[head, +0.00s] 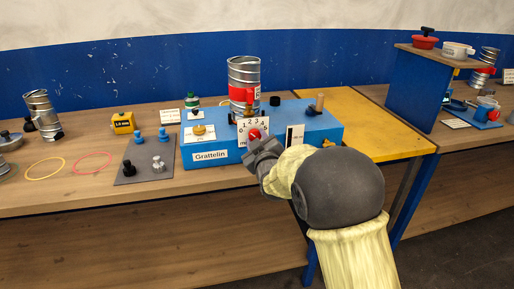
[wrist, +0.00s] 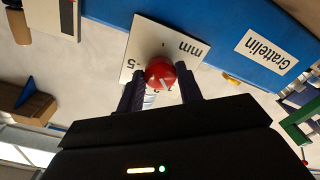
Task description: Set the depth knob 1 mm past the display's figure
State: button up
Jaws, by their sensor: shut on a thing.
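The red depth knob (head: 254,134) sits on a white dial plate (head: 262,123) marked in mm on the front of the blue Grattelin machine (head: 229,155). In the wrist view my gripper (wrist: 160,88) has one finger on each side of the red knob (wrist: 160,73) and is shut on it. A white line shows on the knob; the figure it points at cannot be read. The wrist view shows the plate's "5" and "mm"; other figures are partly hidden. A yellow display box (head: 122,123) stands at left; its small figure looks like 1.0 mm, but is unclear.
A metal spiral duct (head: 244,76) with a red band stands upright on the machine. A grey mat (head: 146,166) with small blue, black and silver knobs lies to its left. Yellow and red rings lie further left. A blue-sided shelf (head: 412,91) stands at right.

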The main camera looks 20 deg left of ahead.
jog(key=shift+f+m+b, duration=0.15)
jog(key=shift+m+b, duration=0.85)
jog(key=shift+m, duration=0.5)
jog(key=shift+f+m+b, duration=0.1)
jog(key=shift+m+b, duration=0.9)
jog(key=shift+m, duration=0.5)
jog(key=o, duration=0.9)
jog(key=shift+o, duration=0.4)
jog(key=shift+r, duration=0.1)
